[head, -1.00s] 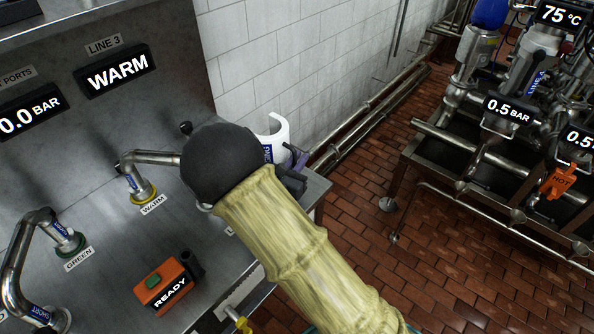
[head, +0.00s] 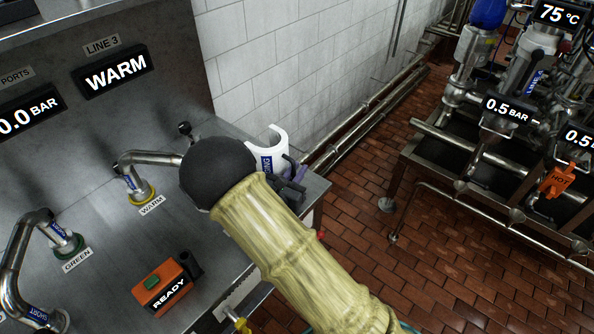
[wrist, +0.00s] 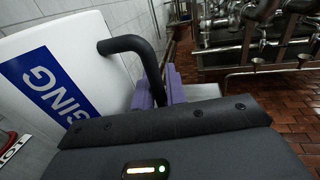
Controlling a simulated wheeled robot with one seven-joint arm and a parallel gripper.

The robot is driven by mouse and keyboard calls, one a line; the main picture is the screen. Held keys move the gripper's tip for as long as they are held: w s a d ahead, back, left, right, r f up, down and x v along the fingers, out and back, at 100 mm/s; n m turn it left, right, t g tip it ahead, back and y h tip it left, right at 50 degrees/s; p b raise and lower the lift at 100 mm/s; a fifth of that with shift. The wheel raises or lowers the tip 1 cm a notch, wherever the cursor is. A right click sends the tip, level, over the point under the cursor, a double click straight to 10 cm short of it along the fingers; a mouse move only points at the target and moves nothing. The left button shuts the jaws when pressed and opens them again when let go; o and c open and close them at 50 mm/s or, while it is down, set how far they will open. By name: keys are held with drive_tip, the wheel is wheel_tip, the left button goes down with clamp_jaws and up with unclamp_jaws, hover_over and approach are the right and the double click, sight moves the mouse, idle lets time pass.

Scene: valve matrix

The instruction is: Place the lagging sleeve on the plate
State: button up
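The lagging sleeve (head: 280,139) is a white, open-sided cylinder with a blue label, roughly upright at the bench's far right corner. In the wrist view the sleeve (wrist: 75,40) fills the left side, its black bar handle reaching between my purple fingertips. My gripper (wrist: 160,90) appears shut on that handle; in the head view the gripper (head: 297,172) is partly hidden by my arm. The sleeve's lower end is hidden, so I cannot tell whether it touches the surface. I cannot make out a separate plate.
The steel bench (head: 110,235) carries bent pipes at the WARM (head: 135,175) and GREEN (head: 62,235) ports and an orange READY box (head: 165,286). A tiled wall (head: 270,60) stands behind. Open brick floor (head: 350,200) and a pipe rack (head: 480,150) lie right.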

drive_tip(key=o, duration=0.3)
